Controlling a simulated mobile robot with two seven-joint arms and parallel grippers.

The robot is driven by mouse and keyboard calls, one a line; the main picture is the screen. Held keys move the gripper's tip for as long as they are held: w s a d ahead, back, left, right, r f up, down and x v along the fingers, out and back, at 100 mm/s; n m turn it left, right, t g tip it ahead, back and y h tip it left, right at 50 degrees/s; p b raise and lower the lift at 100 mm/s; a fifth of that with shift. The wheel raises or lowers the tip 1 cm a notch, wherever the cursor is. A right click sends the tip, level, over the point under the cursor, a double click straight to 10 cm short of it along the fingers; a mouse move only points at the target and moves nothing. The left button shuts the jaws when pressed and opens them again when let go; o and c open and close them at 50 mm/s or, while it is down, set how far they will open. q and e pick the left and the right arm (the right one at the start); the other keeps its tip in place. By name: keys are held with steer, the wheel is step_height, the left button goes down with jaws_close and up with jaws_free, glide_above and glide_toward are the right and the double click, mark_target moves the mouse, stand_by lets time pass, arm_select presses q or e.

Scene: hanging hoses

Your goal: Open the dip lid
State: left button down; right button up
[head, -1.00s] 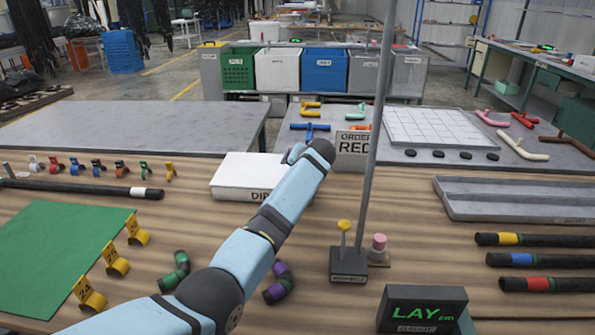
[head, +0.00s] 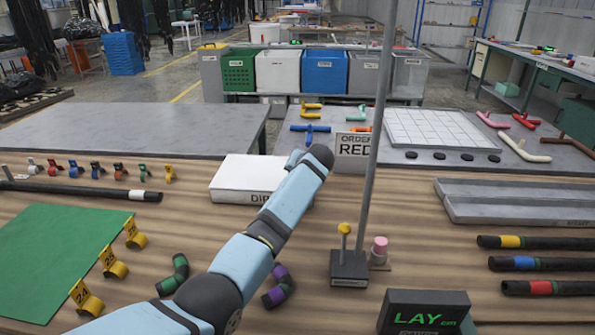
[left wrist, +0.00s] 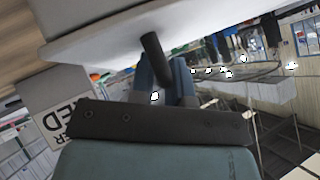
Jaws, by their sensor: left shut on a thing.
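The dip box is a white box (head: 240,176) with "DIP" lettering on its front, on the wooden table left of the sign. My left arm reaches across its right side. My left gripper (left wrist: 162,75) shows in the left wrist view, shut on a dark handle (left wrist: 151,50) beside the white lid (left wrist: 95,42). In the head view the fingers are hidden behind my wrist. Whether the lid is raised I cannot tell. My right gripper is in neither view.
An "ORDER RED" sign (head: 352,149) stands just right of my wrist. A thin grey pole (head: 375,150) rises from the table, with a yellow-topped pin stand (head: 348,265) near its foot. Dark elbow hoses (head: 278,288) lie under my forearm. A green mat (head: 60,255) is at left.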

arm_select(q)
steer(key=shift+a+f, duration=0.1)
steer(key=shift+a, duration=0.25)
